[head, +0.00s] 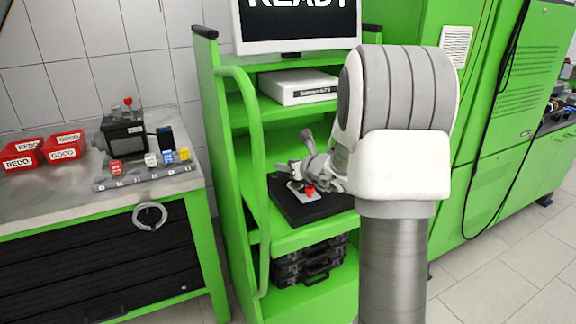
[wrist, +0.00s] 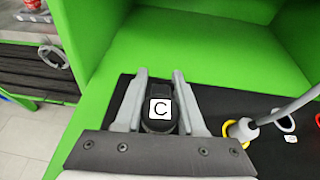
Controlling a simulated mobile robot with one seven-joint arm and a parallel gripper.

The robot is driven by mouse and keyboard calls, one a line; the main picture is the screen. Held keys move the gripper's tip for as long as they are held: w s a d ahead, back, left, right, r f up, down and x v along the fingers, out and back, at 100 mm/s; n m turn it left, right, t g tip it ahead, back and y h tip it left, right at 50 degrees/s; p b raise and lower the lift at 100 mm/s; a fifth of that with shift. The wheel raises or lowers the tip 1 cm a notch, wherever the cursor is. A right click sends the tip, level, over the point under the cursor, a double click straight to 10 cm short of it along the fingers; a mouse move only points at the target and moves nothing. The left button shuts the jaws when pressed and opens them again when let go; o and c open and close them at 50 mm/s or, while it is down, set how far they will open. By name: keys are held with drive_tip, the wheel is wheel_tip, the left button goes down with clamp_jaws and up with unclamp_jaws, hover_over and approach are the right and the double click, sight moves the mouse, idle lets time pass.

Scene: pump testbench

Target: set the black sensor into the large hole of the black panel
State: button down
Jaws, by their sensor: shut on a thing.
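My gripper (wrist: 159,76) is shut on the black sensor (wrist: 161,88), which carries a white label with the letter C and sits between the two grey fingers in the wrist view. The black panel (wrist: 212,98) lies below and to the right of the fingers on a green shelf. In the head view the black panel (head: 302,213) lies on the cart's middle shelf, with my gripper (head: 290,168) over it. My arm hides part of the panel, and the sensor cannot be made out there. I cannot tell which hole is the large one, or how high the sensor is.
In the wrist view a yellow ring (wrist: 228,128) and a white ring (wrist: 284,122) are on the panel, with a grey cabled part beside them. The cart's green post (head: 257,180) and upper shelf bound the space. A workbench (head: 60,200) stands left.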

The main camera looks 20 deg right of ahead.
drive_tip(key=shift+r, duration=0.5)
drive_tip(key=shift+c, duration=0.2)
unclamp_jaws()
drive_tip(key=shift+r+p, duration=0.15)
drive_tip(key=shift+p, duration=0.15)
wheel_tip(320, 180, up, 8)
drive_tip(key=p, duration=0.5)
idle(0.9)
drive_tip(key=shift+s, duration=0.1)
idle(0.6)
